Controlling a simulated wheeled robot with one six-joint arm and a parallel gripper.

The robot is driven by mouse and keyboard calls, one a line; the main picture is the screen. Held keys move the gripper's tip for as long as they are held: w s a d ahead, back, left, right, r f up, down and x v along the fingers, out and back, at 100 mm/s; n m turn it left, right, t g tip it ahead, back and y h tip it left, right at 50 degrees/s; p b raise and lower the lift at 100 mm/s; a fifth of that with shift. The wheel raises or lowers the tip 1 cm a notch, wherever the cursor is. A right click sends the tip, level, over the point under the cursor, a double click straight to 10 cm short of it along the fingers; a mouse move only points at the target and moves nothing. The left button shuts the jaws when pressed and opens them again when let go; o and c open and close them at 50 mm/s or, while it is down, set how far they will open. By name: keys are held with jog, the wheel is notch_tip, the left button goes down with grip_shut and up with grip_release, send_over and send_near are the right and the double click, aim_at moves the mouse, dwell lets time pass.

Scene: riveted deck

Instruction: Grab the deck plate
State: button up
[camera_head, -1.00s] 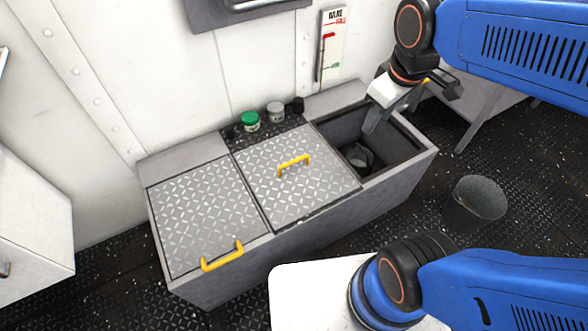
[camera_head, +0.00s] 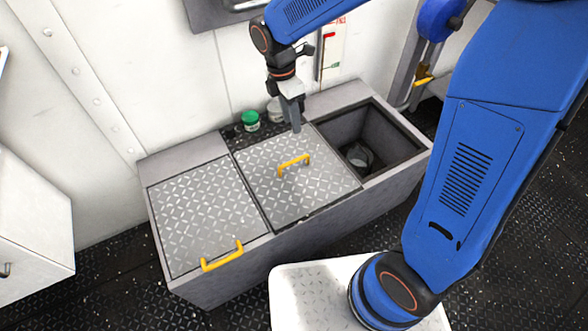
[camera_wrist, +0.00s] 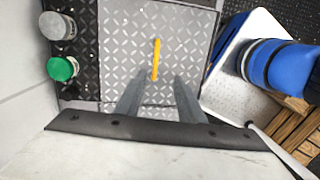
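The deck plate (camera_head: 315,192) is a silver diamond-tread panel with a yellow handle (camera_head: 294,160) near its middle. It lies flat over the middle bay of the grey bin unit. A second tread plate (camera_head: 200,215), with a yellow handle (camera_head: 222,257) at its front edge, covers the left bay. My gripper (camera_head: 296,130) points down above the deck plate's back edge, behind its handle, touching nothing visible. In the wrist view, the fingers (camera_wrist: 158,84) are apart and empty, with the plate (camera_wrist: 120,45) and yellow handle (camera_wrist: 157,58) ahead between them.
The right bay (camera_head: 375,130) is open with a dark round container (camera_head: 358,156) inside. A green-lidded jar (camera_head: 250,121) and a grey-lidded jar (camera_head: 274,110) stand at the bin's back ledge near the wall. A white cabinet (camera_head: 30,220) stands at left.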

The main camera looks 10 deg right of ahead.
notch_tip(320, 180, down, 2)
jog(key=a+n, duration=0.2)
send_near(294, 160)
notch_tip(294, 160, down, 5)
jog(key=shift+f, duration=0.2)
jog(key=shift+s+d+f, duration=0.1)
jog(key=shift+d+f, duration=0.1)
jog(key=shift+f, duration=0.7)
jog(key=shift+s+d+f, duration=0.1)
jog(key=shift+d+f, duration=0.1)
jog(key=shift+f, duration=0.65)
jog(key=shift+d+f, duration=0.2)
jog(key=shift+f, duration=0.7)
jog(key=shift+c, duration=0.3)
grip_shut()
